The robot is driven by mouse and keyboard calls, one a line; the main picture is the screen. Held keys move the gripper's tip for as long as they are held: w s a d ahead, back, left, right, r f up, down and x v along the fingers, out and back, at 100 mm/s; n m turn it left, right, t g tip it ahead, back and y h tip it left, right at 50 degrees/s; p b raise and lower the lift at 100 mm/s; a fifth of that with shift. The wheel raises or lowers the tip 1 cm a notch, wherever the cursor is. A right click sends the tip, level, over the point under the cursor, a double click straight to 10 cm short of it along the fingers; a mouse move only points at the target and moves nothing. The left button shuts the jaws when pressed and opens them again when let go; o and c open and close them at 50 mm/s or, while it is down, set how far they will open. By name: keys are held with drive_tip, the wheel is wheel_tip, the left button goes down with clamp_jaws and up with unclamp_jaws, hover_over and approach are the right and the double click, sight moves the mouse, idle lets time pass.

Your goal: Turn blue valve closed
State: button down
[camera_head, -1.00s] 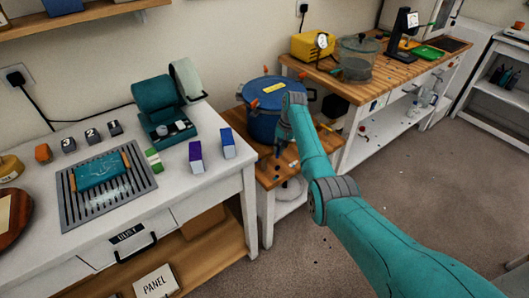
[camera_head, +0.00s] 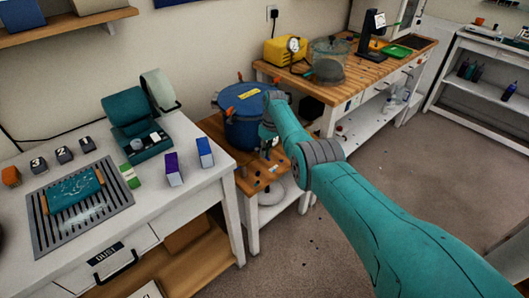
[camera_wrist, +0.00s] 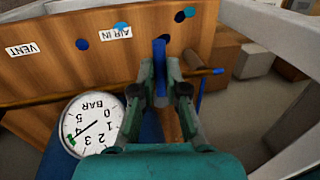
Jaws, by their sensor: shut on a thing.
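The blue valve handle (camera_wrist: 160,68) stands upright between my fingers in the wrist view, in line with the gripper. My gripper (camera_wrist: 168,88) is shut on it. A brass-coloured pipe (camera_wrist: 45,102) runs at the valve, with a blue end at right. In the head view my gripper (camera_head: 268,135) is low beside the blue pressure pot (camera_head: 240,112), and my arm hides the valve there. An upside-down "AIR IN" label (camera_wrist: 116,32) and a "VENT" label (camera_wrist: 22,48) are on the wooden panel (camera_wrist: 60,65).
A round BAR gauge (camera_wrist: 92,125) is close at left of my gripper in the wrist view. A white workbench (camera_head: 205,190) stands at left and a wood-topped bench (camera_head: 350,85) behind at right. The floor (camera_head: 420,130) at right is open.

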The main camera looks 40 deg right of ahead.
idle(0.3)
drive_tip(key=c, duration=1.2)
unclamp_jaws()
wheel_tip(320, 180, up, 12)
drive_tip(key=d, duration=0.2)
drive_tip(key=shift+d+f, duration=0.15)
drive_tip(key=shift+d, duration=0.05)
